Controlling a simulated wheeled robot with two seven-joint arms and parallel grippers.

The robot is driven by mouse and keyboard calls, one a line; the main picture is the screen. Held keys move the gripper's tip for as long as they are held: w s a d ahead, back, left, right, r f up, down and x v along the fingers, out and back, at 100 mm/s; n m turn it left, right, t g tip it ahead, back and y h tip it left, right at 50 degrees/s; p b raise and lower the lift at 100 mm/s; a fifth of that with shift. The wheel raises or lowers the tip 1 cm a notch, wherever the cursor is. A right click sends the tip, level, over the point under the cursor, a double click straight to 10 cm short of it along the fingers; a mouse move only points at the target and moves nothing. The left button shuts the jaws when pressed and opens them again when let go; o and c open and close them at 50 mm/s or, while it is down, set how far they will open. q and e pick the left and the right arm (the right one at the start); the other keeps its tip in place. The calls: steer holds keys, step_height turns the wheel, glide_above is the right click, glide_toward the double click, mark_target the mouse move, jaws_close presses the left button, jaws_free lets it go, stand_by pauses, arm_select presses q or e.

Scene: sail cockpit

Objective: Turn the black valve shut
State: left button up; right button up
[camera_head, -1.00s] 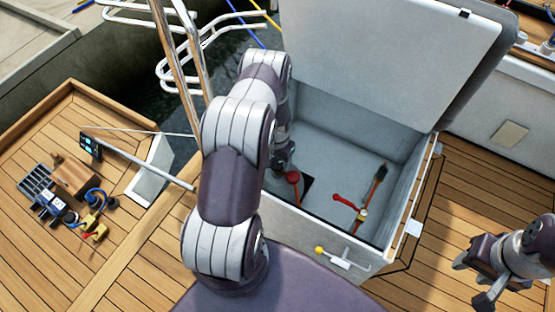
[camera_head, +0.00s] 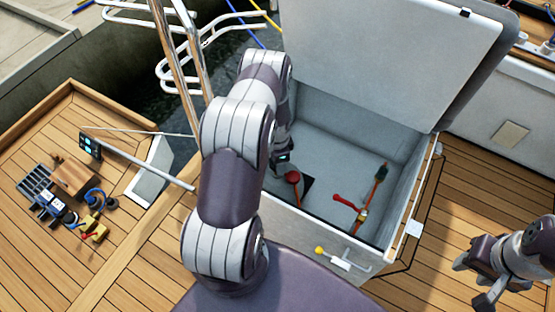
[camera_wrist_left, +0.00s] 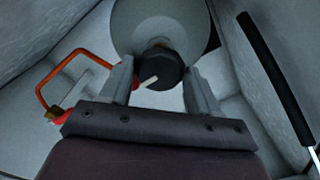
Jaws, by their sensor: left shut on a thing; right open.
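The black valve (camera_wrist_left: 160,69) shows in the left wrist view as a dark knob with a short white pointer, in front of a round grey body (camera_wrist_left: 155,22). My left gripper (camera_wrist_left: 160,80) has one finger on each side of the knob and is shut on it. In the head view my left arm reaches down into the open locker (camera_head: 345,140), and its gripper and the black valve are hidden behind the arm and locker wall. My right gripper (camera_head: 478,280) is open and empty above the deck at the right.
Inside the locker are a red round knob (camera_head: 293,177), a red lever (camera_head: 344,198) and an orange-red rod (camera_head: 376,188). The raised lid (camera_head: 385,60) stands behind. An orange-red bent handle (camera_wrist_left: 48,82) and a black bar (camera_wrist_left: 275,75) flank my left gripper. Deck at right is clear.

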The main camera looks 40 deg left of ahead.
arm_select(q)
steer(key=shift+m, duration=0.3)
steer(key=o, duration=1)
steer(key=shift+o, duration=0.2)
step_height(320, 180, up, 13)
steer(key=p, duration=0.1)
steer(key=shift+f+p, duration=0.15)
steer(key=shift+p, duration=0.25)
